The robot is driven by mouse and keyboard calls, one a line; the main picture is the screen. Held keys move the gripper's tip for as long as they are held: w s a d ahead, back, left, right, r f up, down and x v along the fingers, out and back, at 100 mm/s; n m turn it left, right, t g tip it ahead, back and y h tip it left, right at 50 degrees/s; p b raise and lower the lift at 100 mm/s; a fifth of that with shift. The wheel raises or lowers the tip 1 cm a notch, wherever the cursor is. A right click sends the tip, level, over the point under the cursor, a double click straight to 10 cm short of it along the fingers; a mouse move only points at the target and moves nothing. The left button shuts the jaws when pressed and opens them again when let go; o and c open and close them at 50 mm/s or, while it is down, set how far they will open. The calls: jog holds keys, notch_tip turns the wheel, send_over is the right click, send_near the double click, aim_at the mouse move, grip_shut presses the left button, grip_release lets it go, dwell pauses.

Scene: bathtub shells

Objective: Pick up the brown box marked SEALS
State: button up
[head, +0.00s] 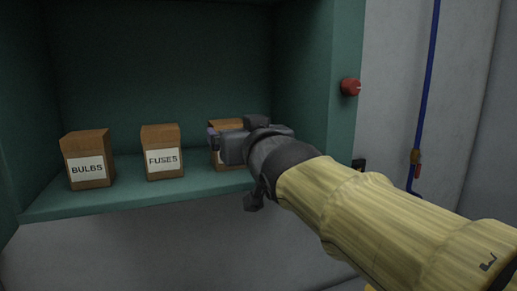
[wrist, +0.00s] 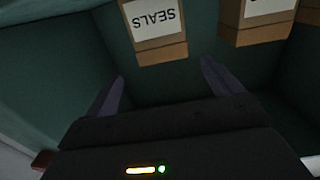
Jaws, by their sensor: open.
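The brown box marked SEALS (wrist: 158,45) shows upside down at the top middle of the wrist view, with its label readable. My gripper (wrist: 162,82) is open there, its two fingers apart with the box lying beyond and between their tips. I see no contact. In the head view the rightmost brown box (head: 228,126) stands on the shelf. My gripper (head: 214,139) is in front of it and hides most of it and its label.
A box marked FUSES (head: 160,138) and a box marked BULBS (head: 87,144) stand to the left on the green shelf (head: 130,196). The cabinet's right wall with a red knob (head: 350,87) is close to my gripper. A blue pipe (head: 428,70) runs down the wall at right.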

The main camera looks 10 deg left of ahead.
aim_at(232, 125)
jog(key=shift+w+a+f+b, duration=0.1)
jog(key=shift+w+a+b, duration=0.35)
jog(key=shift+w+b, duration=0.1)
jog(key=shift+w+a+r, duration=0.15)
jog(key=shift+w+r, duration=0.05)
jog(key=p+x, duration=0.2)
jog(key=p, duration=0.3)
jog(key=shift+w+a, duration=0.1)
jog(key=shift+w, duration=0.05)
jog(key=shift+f, duration=0.1)
